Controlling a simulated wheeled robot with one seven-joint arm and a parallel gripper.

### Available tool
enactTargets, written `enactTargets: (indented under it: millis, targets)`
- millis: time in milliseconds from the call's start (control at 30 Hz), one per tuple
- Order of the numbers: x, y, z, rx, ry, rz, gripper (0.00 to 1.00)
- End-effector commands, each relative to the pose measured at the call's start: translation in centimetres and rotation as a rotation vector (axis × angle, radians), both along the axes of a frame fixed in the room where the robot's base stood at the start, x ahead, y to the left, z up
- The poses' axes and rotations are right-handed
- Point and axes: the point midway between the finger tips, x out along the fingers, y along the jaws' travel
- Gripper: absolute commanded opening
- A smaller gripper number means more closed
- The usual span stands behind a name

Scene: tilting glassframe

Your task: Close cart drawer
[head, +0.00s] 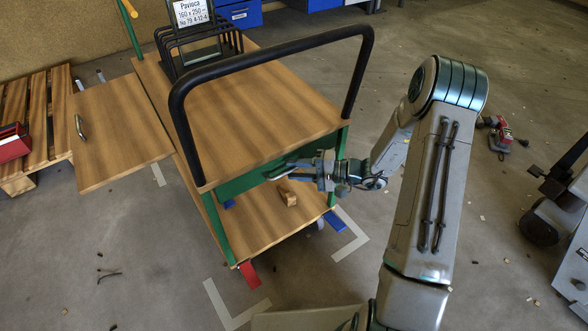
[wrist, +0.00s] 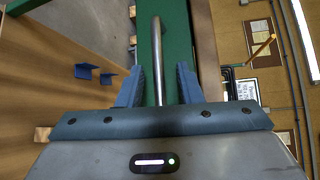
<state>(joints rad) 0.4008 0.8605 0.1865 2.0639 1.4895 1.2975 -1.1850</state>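The cart (head: 262,95) has a wooden top, a green frame and a black tube rail. A flat wooden panel (head: 120,130) with a metal handle (head: 80,127) juts out from its left side. The cart's green front face (head: 238,184), below the top, carries another metal handle (head: 280,172). My gripper (head: 300,170) is at this face. In the wrist view the handle bar (wrist: 157,50) lies between my two blue fingers (wrist: 158,85), with a gap on each side. The fingers are open around it. How far the drawer stands out is unclear.
The cart's lower shelf (head: 262,222) holds a small wooden block (head: 288,196). A black rack with a sign (head: 192,12) stands on the top. A pallet (head: 35,120) with a red box (head: 12,142) is at the left. Floor is free in front.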

Motion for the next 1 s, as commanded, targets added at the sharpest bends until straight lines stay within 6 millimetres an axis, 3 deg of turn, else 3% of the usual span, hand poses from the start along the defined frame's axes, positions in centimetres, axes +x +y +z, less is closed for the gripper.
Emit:
enactTargets:
  millis: [500, 700, 1000]
  targets:
    - [-2.7, -10.2, 1.7, -0.001, 0.000, -0.002, 0.33]
    - [-3.2, -12.0, 1.9, -0.001, -0.001, 0.001, 0.33]
    - [-3.3, -12.3, 1.9, -0.002, 0.000, 0.002, 0.33]
